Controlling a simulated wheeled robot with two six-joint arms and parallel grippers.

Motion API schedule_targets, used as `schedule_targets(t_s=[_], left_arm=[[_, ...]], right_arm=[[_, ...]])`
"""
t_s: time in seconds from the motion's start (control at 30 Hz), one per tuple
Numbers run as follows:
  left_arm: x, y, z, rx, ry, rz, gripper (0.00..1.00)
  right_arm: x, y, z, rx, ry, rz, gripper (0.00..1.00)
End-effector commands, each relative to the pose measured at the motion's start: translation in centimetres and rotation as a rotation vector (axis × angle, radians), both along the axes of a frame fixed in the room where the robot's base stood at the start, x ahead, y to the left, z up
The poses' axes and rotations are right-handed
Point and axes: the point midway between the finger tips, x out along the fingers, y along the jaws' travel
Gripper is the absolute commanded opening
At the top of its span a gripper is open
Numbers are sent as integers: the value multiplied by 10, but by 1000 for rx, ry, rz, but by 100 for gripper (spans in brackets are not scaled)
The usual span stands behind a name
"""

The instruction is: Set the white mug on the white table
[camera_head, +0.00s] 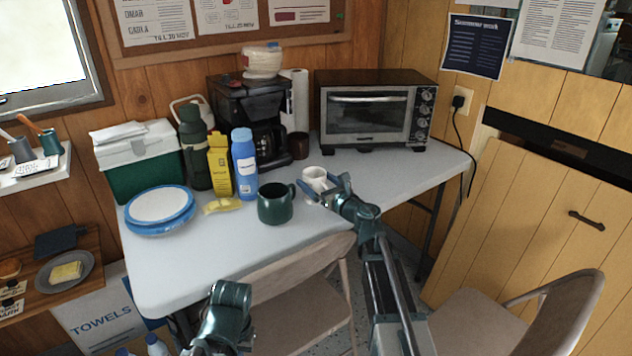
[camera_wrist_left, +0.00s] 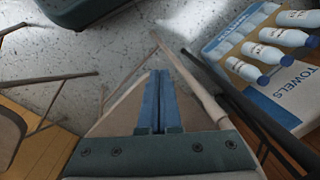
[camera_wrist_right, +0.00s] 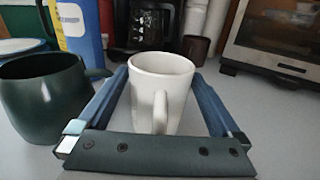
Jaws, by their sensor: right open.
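The white mug (camera_head: 315,178) stands upright on the white table (camera_head: 190,268), just right of a dark green mug (camera_head: 276,204). In the right wrist view the white mug (camera_wrist_right: 160,88) sits between the two blue fingers of my right gripper (camera_wrist_right: 160,100), its handle toward the palm. My right gripper (camera_head: 325,190) is open around the mug, with a gap on each side. The green mug (camera_wrist_right: 45,95) is close outside the left finger. My left gripper (camera_wrist_left: 158,100) has its blue fingers together, empty, low in front of the table; its fingertips are hidden in the head view.
A toaster oven (camera_head: 372,108), a coffee maker (camera_head: 252,115), a brown cup (camera_head: 298,145), bottles, a yellow carton (camera_head: 219,165), plates (camera_head: 160,208) and a green cooler (camera_head: 140,160) stand on the table. Folding chairs (camera_head: 300,290) are in front. The table's front left is clear.

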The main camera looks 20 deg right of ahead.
Motion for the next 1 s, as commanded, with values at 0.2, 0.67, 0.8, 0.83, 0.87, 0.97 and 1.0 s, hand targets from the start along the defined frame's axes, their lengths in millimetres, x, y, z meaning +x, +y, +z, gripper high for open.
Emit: schedule_targets(t_s=[0.2,0.67,0.8,0.83,0.87,0.97,1.0], left_arm=[[0,0,2,-1,0,0,0],[0,0,2,-1,0,0,0],[0,0,2,-1,0,0,0],[0,0,2,-1,0,0,0],[0,0,2,-1,0,0,0],[0,0,2,-1,0,0,0],[0,0,2,-1,0,0,0]], right_arm=[[-28,-9,2,0,0,-3,100],[-104,-37,2,0,0,-1,100],[-111,-40,2,0,0,-1,100],[-112,-40,2,0,0,-1,100],[-113,-41,2,0,0,0,100],[-113,-41,2,0,0,0,100],[-113,-41,2,0,0,0,100]])
